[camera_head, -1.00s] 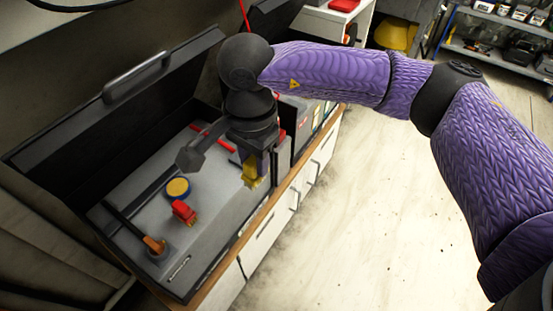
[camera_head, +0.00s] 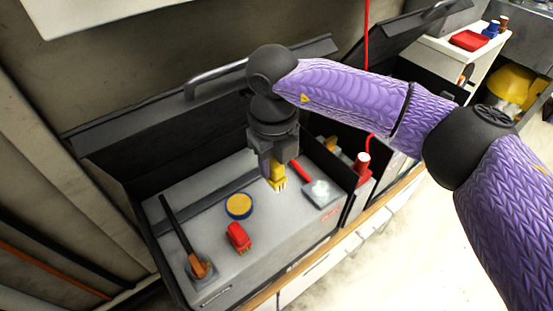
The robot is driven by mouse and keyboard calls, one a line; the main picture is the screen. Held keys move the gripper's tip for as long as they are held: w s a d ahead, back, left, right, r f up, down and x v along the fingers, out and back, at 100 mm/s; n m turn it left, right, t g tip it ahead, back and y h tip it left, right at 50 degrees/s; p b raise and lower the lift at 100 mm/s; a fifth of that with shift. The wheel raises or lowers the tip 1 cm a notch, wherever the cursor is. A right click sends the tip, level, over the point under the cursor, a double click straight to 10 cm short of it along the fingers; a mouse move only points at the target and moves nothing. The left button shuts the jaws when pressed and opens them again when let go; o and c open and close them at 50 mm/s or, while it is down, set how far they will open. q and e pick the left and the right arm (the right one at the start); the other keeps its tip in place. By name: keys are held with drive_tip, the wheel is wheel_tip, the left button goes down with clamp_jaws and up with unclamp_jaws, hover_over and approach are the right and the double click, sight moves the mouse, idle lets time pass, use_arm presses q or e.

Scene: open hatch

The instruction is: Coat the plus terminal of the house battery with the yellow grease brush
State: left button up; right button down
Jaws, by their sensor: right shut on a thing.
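My right gripper (camera_head: 273,168) points down and is shut on the yellow grease brush (camera_head: 277,179). Its pale bristles face down, above the grey top (camera_head: 215,275) in the open hatch; I cannot tell whether they touch it. A pale, whitish terminal-like patch (camera_head: 321,191) on a grey block lies to the right of the brush, beside a red bar (camera_head: 302,171). A red post (camera_head: 362,163) with a red cable stands farther right. I cannot tell which of these is the plus terminal of the house battery. My left gripper is not in view.
A blue-rimmed yellow tin (camera_head: 239,206) and a red brush (camera_head: 238,236) are on the grey top. A dark-handled tool with an orange part (camera_head: 199,266) is at its left. The raised lid (camera_head: 215,95) stands behind. A partition (camera_head: 330,170) rises right of the gripper.

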sight(274, 180)
wheel_tip(274, 180, down, 5)
drive_tip(key=b, duration=0.2)
drive_tip(key=shift+b, duration=0.35)
wheel_tip(274, 180, down, 6)
drive_tip(key=b, duration=0.3)
drive_tip(key=shift+r, duration=0.15)
wheel_tip(274, 180, down, 2)
drive_tip(key=shift+f+b, duration=0.1)
drive_tip(key=shift+b, duration=0.5)
drive_tip(key=shift+f, duration=0.3)
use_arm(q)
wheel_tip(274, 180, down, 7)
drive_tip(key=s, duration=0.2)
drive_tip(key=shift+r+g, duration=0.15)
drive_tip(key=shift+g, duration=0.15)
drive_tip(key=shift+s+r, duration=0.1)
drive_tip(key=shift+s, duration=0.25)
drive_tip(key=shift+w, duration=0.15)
use_arm(e)
drive_tip(key=shift+f, duration=0.1)
